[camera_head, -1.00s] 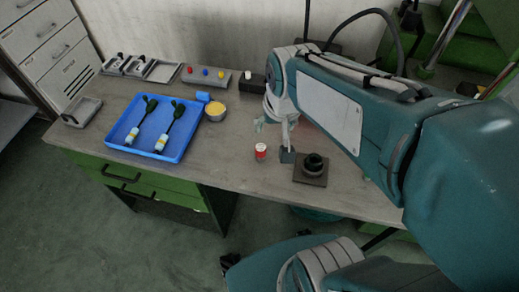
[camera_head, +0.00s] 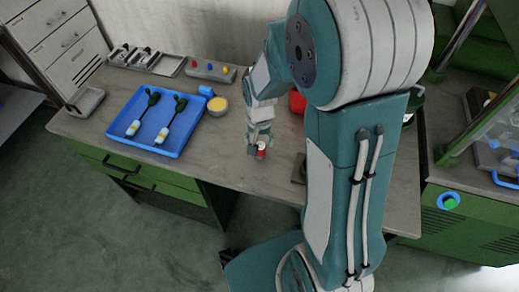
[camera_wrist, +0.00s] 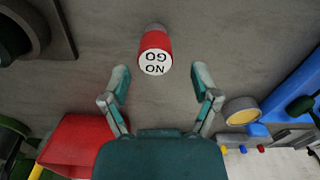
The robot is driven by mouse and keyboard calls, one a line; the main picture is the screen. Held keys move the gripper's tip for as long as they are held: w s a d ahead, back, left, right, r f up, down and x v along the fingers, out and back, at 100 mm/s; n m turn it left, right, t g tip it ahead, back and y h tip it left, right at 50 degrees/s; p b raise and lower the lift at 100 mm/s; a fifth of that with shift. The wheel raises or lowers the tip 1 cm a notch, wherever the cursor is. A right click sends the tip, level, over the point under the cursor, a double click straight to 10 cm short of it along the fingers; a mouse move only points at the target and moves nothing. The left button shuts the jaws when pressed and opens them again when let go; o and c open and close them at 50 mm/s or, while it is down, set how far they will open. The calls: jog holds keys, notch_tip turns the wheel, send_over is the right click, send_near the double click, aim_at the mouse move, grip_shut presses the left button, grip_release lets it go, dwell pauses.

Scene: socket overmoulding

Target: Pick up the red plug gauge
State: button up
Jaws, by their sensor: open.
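The red plug gauge (camera_wrist: 156,43) stands on the grey table in the wrist view, with a white end face marked "NO GO" facing the camera. It is just beyond and between the fingertips of my gripper (camera_wrist: 160,74), which is open with clear space on both sides of the gauge. In the head view the gauge (camera_head: 261,153) is a small red shape at my gripper's (camera_head: 259,143) tips, partly hidden by them. Whether any finger touches it cannot be told there.
A blue tray (camera_head: 189,143) with two green-handled tools lies to the left, beside a cup of yellow material (camera_head: 217,105). A red container (camera_head: 297,102) and a dark square base (camera_head: 298,169) are partly hidden by my arm. Bare table lies around the gauge.

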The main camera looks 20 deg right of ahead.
aim_at(260, 153)
jog(key=f, duration=0.6)
jog(key=shift+s+d, duration=0.1)
jog(key=shift+s, duration=0.15)
grip_shut()
